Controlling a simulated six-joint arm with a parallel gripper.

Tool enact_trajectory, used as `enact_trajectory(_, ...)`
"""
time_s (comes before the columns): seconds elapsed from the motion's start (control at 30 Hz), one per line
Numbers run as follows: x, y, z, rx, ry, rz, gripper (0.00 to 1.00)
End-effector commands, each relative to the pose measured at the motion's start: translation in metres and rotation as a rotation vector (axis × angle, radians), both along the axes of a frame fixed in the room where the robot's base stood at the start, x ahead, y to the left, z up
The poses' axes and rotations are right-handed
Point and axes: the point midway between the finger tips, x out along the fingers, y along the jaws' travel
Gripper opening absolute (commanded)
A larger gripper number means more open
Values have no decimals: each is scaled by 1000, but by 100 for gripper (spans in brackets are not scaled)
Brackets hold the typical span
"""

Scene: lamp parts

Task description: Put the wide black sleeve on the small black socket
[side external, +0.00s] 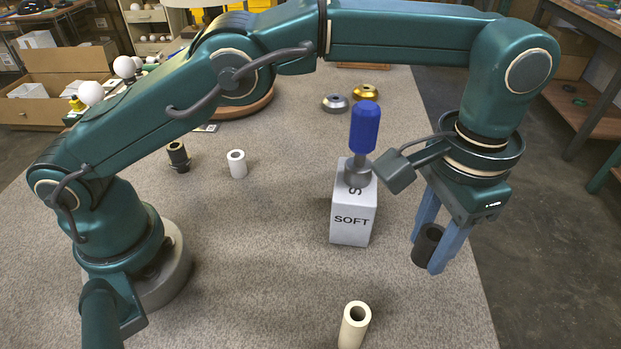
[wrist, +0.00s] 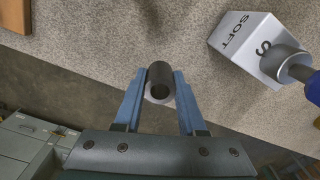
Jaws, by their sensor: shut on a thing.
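My gripper (side external: 430,248) is shut on the wide black sleeve (side external: 427,247), a short dark tube with an open bore, held above the right edge of the table. In the wrist view the sleeve (wrist: 160,82) sits between the two blue fingers, with its round opening facing the camera. The small black socket (side external: 178,156) stands upright on the table at the left, far from my gripper, near my arm's base. It has a wider collar below its top. The socket does not show in the wrist view.
A white SOFT block (side external: 353,222) carries a blue-handled tool (side external: 364,127), left of my gripper. A white tube (side external: 237,164) stands right of the socket. A cream tube (side external: 354,326) stands at the front. Silver (side external: 335,103) and gold (side external: 365,92) rings lie behind.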

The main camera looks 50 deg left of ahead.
Motion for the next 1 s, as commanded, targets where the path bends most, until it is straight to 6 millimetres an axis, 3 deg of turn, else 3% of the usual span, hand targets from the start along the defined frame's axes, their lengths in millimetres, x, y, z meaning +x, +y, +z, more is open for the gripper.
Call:
enact_trajectory(0.13,3,3,10,-1,-2,12,0)
enact_trajectory(0.23,14,17,17,-2,-2,57,0)
enact_trajectory(0.5,54,82,40,-1,-3,260,0)
enact_trajectory(1.0,75,163,62,0,1,476,0)
